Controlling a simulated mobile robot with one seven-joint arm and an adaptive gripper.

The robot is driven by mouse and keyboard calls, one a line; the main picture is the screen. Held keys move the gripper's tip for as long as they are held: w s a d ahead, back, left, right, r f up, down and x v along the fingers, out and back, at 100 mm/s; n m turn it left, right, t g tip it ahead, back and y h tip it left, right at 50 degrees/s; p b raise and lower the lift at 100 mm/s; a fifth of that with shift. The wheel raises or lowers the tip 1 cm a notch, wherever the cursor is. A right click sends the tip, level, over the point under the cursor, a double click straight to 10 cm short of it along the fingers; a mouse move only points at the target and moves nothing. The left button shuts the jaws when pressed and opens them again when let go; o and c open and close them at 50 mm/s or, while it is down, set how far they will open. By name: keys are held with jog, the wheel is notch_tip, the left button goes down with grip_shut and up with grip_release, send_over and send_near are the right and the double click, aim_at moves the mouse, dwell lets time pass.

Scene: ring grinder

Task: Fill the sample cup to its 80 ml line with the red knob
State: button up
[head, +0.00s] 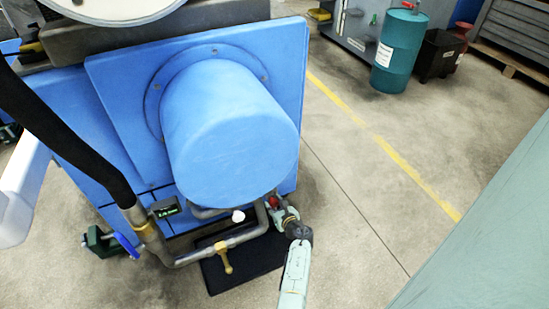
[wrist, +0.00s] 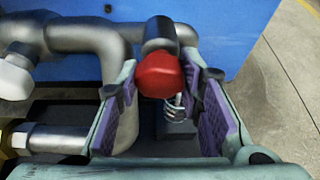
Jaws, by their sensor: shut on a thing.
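The red knob (wrist: 160,74) sits at the end of a grey pipe fitting, against the blue machine. My gripper (wrist: 159,82) is shut on it, with one purple-padded finger on each side. In the head view the red knob (head: 273,201) is a small red spot at my gripper (head: 277,207), low and right of the big blue drum. A small grey part with light rings (wrist: 177,112) shows under the knob in the wrist view. I cannot make out the sample cup or its 80 ml line in either view.
Grey pipes (wrist: 85,38) run close left of my gripper, with a white knob (wrist: 14,78) at the far left. The head view shows a brass handle (head: 224,258), a blue handle (head: 127,245) and a small green display (head: 166,209). Open floor (head: 345,190) lies to the right.

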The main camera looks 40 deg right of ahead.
jog(key=m+y+b, duration=0.1)
jog(key=m, duration=0.1)
jog(key=m+y+b, duration=0.1)
jog(key=shift+f+m+t+y, duration=0.2)
jog(key=shift+m+t+y, duration=0.1)
jog(key=shift+m+t, duration=0.1)
jog(key=m+t+y+b, duration=0.1)
jog(key=m+b, duration=0.1)
jog(key=shift+m, duration=0.3)
jog(key=shift+m+y+b, duration=0.4)
jog(key=shift+b, duration=0.25)
jog(key=shift+r, duration=0.15)
jog(key=o, duration=1.2)
jog(key=shift+c, duration=0.2)
